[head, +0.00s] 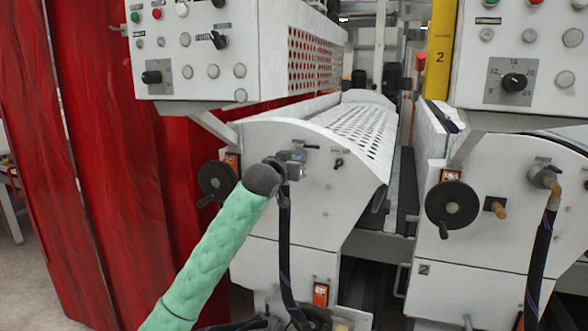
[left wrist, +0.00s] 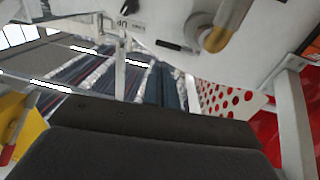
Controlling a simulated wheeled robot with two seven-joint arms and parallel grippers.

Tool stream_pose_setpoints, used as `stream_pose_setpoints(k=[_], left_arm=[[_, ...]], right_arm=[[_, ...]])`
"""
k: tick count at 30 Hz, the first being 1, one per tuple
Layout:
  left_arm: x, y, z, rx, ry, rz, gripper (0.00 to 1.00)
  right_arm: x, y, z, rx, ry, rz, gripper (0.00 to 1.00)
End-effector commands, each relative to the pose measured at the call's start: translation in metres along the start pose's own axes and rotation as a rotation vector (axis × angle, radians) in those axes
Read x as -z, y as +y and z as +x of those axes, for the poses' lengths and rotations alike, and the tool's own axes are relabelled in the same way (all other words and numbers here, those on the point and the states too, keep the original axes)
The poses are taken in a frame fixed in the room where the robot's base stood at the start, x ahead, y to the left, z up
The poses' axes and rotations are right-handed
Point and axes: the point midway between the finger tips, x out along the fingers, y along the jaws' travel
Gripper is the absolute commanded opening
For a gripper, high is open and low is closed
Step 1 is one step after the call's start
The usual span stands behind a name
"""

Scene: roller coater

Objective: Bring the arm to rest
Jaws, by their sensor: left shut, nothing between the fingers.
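My left arm, in a pale green padded sleeve, rises from the bottom of the head view. It ends in a dark grey rounded wrist, with my left gripper (head: 297,159) beyond it. The gripper is small, shut and empty. It lies in front of the end face of the left coater unit (head: 300,215), close to a hose fitting; I cannot tell whether it touches. In the left wrist view a dark broad shape fills the bottom and the fingertips cannot be made out. A brass elbow fitting (left wrist: 228,22) shows close by. My right gripper is not in view.
A grey control box (head: 210,75) overhangs the left unit. A black handwheel (head: 218,181) sits left of my gripper. A second unit with another handwheel (head: 452,205) stands right. Red curtains (head: 90,150) close the left side. A dark hose hangs below my gripper.

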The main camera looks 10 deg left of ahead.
Motion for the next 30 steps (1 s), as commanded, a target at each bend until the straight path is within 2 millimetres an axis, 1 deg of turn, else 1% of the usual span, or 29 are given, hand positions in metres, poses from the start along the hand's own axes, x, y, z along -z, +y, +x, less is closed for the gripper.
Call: stream_pose_setpoints(k=[3, 8, 11, 14, 15, 17, 18, 20, 21, 23, 24, 26, 27, 29, 30], left_arm=[[-0.001, 0.001, -0.011, 0.000, 0.002, 0.000, 0.00], [-0.002, 0.002, -0.018, 0.000, -0.001, -0.001, 0.00], [-0.020, 0.002, -0.017, 0.003, -0.023, -0.004, 0.00], [-0.062, 0.000, -0.012, 0.011, -0.073, -0.010, 0.00], [-0.084, 0.000, -0.010, 0.015, -0.099, -0.013, 0.00], [-0.121, -0.001, -0.008, 0.021, -0.143, -0.017, 0.00], [-0.145, -0.001, -0.008, 0.025, -0.172, -0.019, 0.00], [-0.183, -0.001, -0.009, 0.032, -0.216, -0.022, 0.00], [-0.207, -0.001, -0.011, 0.036, -0.244, -0.024, 0.00], [-0.244, 0.000, -0.015, 0.041, -0.288, -0.026, 0.00], [-0.269, 0.000, -0.018, 0.045, -0.317, -0.028, 0.00], [-0.306, 0.002, -0.025, 0.049, -0.361, -0.030, 0.00], [-0.330, 0.004, -0.030, 0.051, -0.389, -0.030, 0.00], [-0.366, 0.005, -0.039, 0.056, -0.433, -0.032, 0.00], [-0.390, 0.007, -0.046, 0.058, -0.462, -0.033, 0.00]], right_arm=[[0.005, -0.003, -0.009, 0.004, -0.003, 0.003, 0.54], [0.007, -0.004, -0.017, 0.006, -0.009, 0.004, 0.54], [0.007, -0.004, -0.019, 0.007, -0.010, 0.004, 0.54], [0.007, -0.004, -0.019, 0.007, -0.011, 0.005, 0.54], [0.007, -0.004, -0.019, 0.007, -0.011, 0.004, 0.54], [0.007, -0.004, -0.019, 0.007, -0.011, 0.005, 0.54], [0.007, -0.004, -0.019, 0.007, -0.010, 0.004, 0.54], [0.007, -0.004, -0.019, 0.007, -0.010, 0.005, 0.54], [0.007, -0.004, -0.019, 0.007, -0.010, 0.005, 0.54], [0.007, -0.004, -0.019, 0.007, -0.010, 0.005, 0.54], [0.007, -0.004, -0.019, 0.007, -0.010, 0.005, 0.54], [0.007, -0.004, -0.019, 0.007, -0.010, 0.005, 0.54], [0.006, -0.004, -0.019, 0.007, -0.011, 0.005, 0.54], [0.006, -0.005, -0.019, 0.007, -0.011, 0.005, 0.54], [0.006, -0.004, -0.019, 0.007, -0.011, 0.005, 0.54]])
